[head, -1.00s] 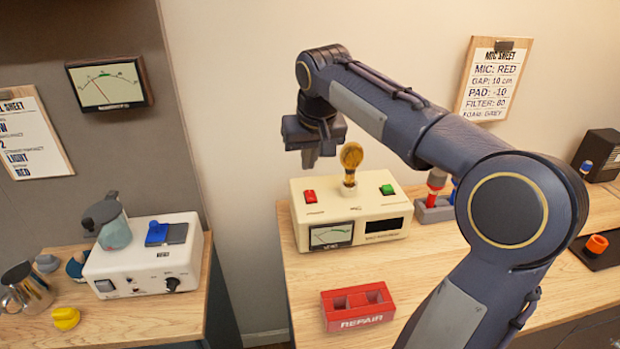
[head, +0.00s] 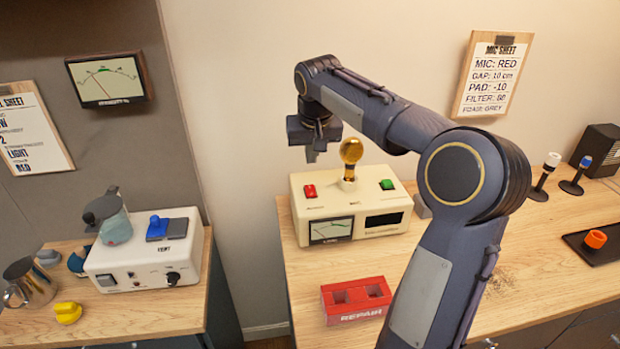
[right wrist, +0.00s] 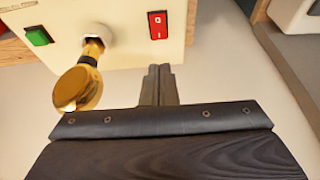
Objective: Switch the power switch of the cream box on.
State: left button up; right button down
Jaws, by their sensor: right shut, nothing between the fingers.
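The cream box (head: 350,240) stands on the wooden bench, with a red rocker switch (head: 310,191) on its top left and a green one (head: 387,184) on its top right. In the right wrist view the red switch (right wrist: 158,25) shows white marks. A gold bulb (head: 351,152) stands upright between the switches. My right gripper (head: 312,156) is shut and empty, above and behind the red switch, apart from it. In the right wrist view its closed fingertips (right wrist: 159,70) point towards the red switch. My left gripper is out of view.
A white unit (head: 140,260) stands on the left bench. Two microphones on stands (head: 545,178) and a dark tray (head: 600,250) are at the right. The wall is close behind the box.

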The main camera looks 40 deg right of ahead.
aim_at(310, 186)
jog(key=x, duration=0.8)
jog(key=shift+s+a+f, duration=0.1)
jog(key=shift+s+f, duration=0.15)
jog(key=shift+f, duration=0.1)
jog(key=shift+r+p, duration=0.1)
jog(key=shift+p, duration=0.5)
jog(key=shift+w+f, duration=0.1)
jog(key=shift+f, duration=0.2)
jog(key=shift+s+a+r+b, duration=0.1)
jog(key=shift+s+a+b, duration=0.25)
jog(key=shift+s, duration=0.4)
